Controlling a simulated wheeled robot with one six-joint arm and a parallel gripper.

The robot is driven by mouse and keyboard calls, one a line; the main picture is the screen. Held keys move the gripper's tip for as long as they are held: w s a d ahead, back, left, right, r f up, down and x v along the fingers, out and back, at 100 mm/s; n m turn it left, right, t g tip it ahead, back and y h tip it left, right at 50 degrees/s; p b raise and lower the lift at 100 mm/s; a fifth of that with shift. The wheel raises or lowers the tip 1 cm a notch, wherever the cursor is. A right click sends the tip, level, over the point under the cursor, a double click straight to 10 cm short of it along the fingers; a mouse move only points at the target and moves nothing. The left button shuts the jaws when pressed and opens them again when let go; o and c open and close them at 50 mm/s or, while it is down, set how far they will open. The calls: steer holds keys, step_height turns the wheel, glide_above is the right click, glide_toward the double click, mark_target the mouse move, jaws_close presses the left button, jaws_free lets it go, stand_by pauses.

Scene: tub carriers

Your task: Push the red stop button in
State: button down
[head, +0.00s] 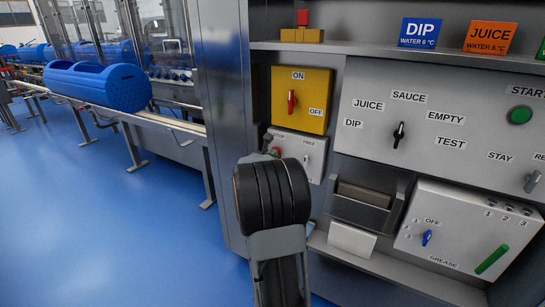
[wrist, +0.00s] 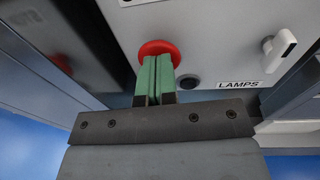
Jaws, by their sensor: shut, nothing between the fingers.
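The red stop button (wrist: 157,47) is a round mushroom head on a pale grey panel, at the upper middle of the wrist view. My gripper (wrist: 158,60) has its two green fingers shut together with nothing between them. The fingertips overlap the front of the red head; whether they touch it or how far it is pressed I cannot tell. In the head view a bit of red (head: 276,151) shows on the small grey box (head: 300,155) beside my wrist, under a label that seems to read STOP. My arm hides the rest of that corner.
A black button (wrist: 188,82) and a white knob (wrist: 279,45) near the LAMPS label share the panel. Above the grey box is a yellow ON/OFF box (head: 315,82). A large dial panel (head: 455,95) is to the right. Blue floor is open at the left.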

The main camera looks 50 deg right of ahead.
steer(key=shift+w+d+r, duration=0.1)
steer(key=shift+d+r, duration=0.1)
steer(key=shift+d, duration=0.6)
steer(key=shift+b, duration=0.3)
steer(key=shift+a, duration=0.1)
steer(key=f+p+v, duration=0.1)
steer(key=v, duration=1.3)
steer(key=shift+r+p, duration=0.25)
steer(key=shift+p, duration=0.05)
steer(key=shift+w+a, duration=0.1)
